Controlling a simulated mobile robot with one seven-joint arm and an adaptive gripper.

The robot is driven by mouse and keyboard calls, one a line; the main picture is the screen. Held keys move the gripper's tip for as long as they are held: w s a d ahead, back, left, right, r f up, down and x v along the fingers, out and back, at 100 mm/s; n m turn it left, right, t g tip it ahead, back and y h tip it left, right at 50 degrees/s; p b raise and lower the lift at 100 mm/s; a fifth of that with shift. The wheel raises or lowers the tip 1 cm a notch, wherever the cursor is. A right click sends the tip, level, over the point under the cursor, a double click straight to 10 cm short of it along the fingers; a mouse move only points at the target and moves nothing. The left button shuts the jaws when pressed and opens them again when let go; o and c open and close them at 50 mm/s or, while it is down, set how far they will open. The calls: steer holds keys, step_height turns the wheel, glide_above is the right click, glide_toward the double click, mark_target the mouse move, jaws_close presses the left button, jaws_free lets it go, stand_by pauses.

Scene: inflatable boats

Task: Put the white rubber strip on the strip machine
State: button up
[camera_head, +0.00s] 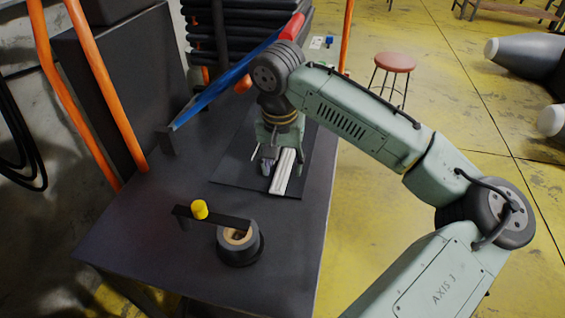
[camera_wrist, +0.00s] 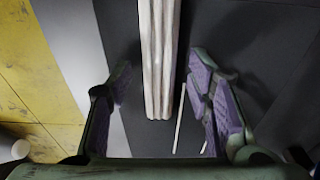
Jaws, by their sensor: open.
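The white rubber strip, a pale ribbed bundle (camera_head: 287,172), lies on a dark mat (camera_head: 236,172) on the table. In the wrist view the strip (camera_wrist: 158,62) runs down from the top edge and ends near the middle. My gripper (camera_head: 270,162) is open just above the mat, close to the strip. In the wrist view its purple-padded fingers (camera_wrist: 160,82) are apart, one on each side of the strip. A black round device (camera_head: 240,255) with a flat bar and yellow knob (camera_head: 199,209) stands at the table's front; I cannot tell whether it is the strip machine.
A long blue piece (camera_head: 225,85) slants up behind the gripper. Orange tubes (camera_head: 105,85) and a dark panel stand at the left. Thin white rods (camera_wrist: 180,118) lie beside the strip. A red stool (camera_head: 395,62) stands on the yellow floor. The table's front left is clear.

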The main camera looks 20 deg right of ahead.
mark_target(281, 174)
step_height(281, 174, up, 12)
steer(key=s+b, duration=0.1)
steer(key=b, duration=0.1)
steer(key=shift+s+a, duration=0.15)
steer(key=shift+a, duration=0.25)
